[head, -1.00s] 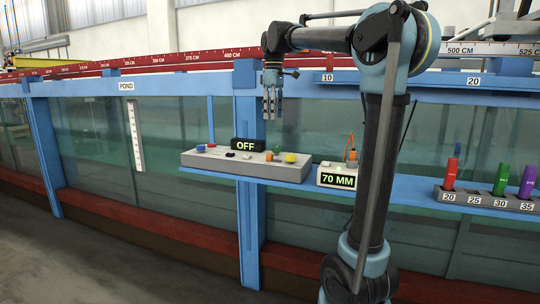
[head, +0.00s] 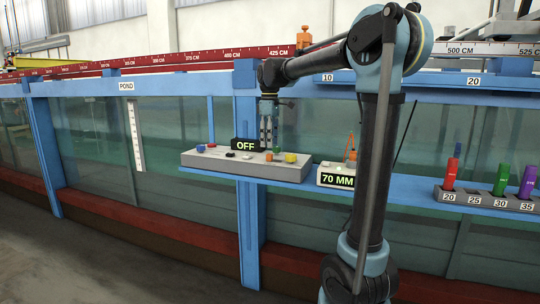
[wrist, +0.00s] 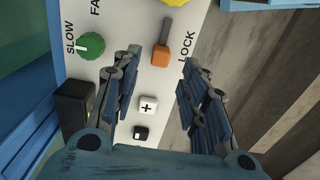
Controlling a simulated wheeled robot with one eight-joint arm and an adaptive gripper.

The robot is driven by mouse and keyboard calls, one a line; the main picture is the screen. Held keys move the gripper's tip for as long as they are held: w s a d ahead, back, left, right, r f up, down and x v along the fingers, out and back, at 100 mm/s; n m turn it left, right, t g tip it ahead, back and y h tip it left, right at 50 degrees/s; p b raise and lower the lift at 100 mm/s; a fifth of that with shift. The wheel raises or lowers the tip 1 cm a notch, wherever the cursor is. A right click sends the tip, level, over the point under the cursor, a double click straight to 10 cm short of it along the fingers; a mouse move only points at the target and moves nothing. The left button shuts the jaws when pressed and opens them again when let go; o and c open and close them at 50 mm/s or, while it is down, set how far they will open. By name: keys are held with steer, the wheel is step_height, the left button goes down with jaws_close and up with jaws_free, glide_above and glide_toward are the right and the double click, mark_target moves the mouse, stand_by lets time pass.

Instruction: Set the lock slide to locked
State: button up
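The lock slide is an orange knob (wrist: 161,55) at the near end of a short dark slot (wrist: 167,26), with the label LOCK (wrist: 186,47) beside it. It sits on the grey control panel (head: 220,166); the knob also shows in the head view (head: 269,156). My gripper (head: 268,148) points down above the panel. In the wrist view my gripper (wrist: 160,62) is open, its fingers apart, with the orange knob showing between the fingertips. I cannot tell whether they are level with it or still above it. No end-position marks on the slot are readable.
A green dial (wrist: 92,46) marked SLOW, a yellow knob (head: 290,157), a plus button (wrist: 148,103) and a dark button (wrist: 141,133) are close by. The OFF display (head: 247,145) stands behind. A 70 MM display (head: 336,180) is to the right.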

mark_target(270, 154)
steer(key=shift+f, duration=2.8)
